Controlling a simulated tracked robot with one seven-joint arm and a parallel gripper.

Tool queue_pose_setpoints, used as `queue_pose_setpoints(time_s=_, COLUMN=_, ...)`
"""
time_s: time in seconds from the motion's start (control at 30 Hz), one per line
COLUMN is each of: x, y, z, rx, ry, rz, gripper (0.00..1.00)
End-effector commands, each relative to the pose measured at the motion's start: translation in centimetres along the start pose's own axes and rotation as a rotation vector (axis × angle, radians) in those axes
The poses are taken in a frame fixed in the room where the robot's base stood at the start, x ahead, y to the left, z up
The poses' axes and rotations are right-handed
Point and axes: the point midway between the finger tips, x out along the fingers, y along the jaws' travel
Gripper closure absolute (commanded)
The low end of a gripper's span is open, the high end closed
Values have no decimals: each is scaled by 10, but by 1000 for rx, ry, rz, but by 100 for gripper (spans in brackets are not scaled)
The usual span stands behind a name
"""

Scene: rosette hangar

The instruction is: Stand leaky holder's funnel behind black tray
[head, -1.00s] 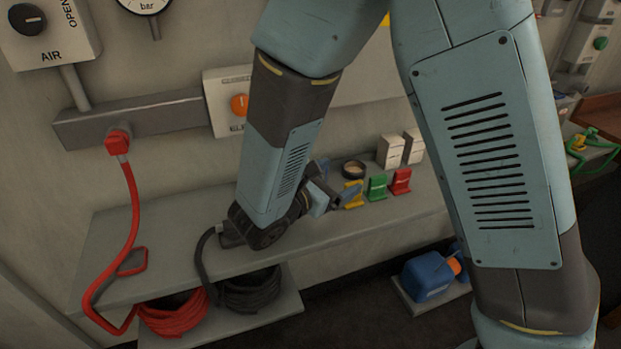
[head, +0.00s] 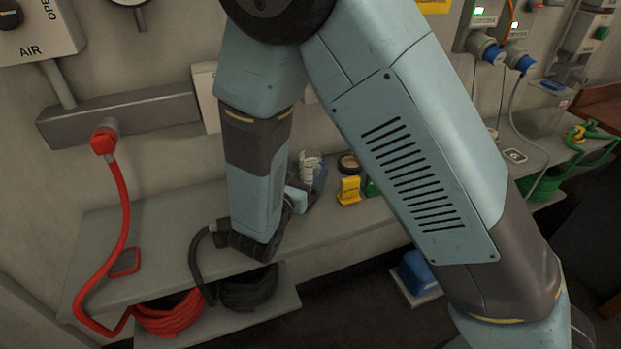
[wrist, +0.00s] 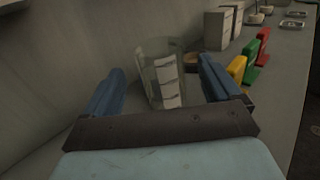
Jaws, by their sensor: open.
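My gripper (wrist: 162,92) is open, its two blue fingers apart, low over the grey shelf. A clear vessel (wrist: 150,62) holding stacked white pieces stands just ahead, between the fingers in the picture; I cannot tell whether they touch it. The white pieces (head: 309,166) also show beside my gripper (head: 308,188) in the head view. A yellow holder (wrist: 236,68), a green holder (wrist: 249,60) and a red holder (wrist: 262,44) stand in a row to the right. I cannot tell which is leaky. I make out no funnel or black tray for certain.
A dark round ring (wrist: 191,63) and white boxes (wrist: 217,30) stand along the wall. Small trays (wrist: 292,23) lie farther down the shelf. A black cable (head: 197,262) and a red hose (head: 125,215) hang at left. A wall rises close on the left.

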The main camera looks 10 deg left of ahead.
Motion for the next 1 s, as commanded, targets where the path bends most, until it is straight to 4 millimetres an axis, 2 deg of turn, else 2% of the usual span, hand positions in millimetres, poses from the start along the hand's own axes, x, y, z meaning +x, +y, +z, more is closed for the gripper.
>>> queue_pose_setpoints(time_s=0.27, x=13, y=-1, z=2, rx=1, ry=0, rz=-2, gripper=9)
queue_pose_setpoints(time_s=0.6, x=54, y=-2, z=8, rx=0, ry=0, rz=-3, gripper=9)
queue_pose_setpoints(time_s=0.87, x=58, y=-1, z=8, rx=0, ry=1, rz=-1, gripper=9)
queue_pose_setpoints(time_s=1.0, x=58, y=-2, z=8, rx=0, ry=1, rz=-1, gripper=22)
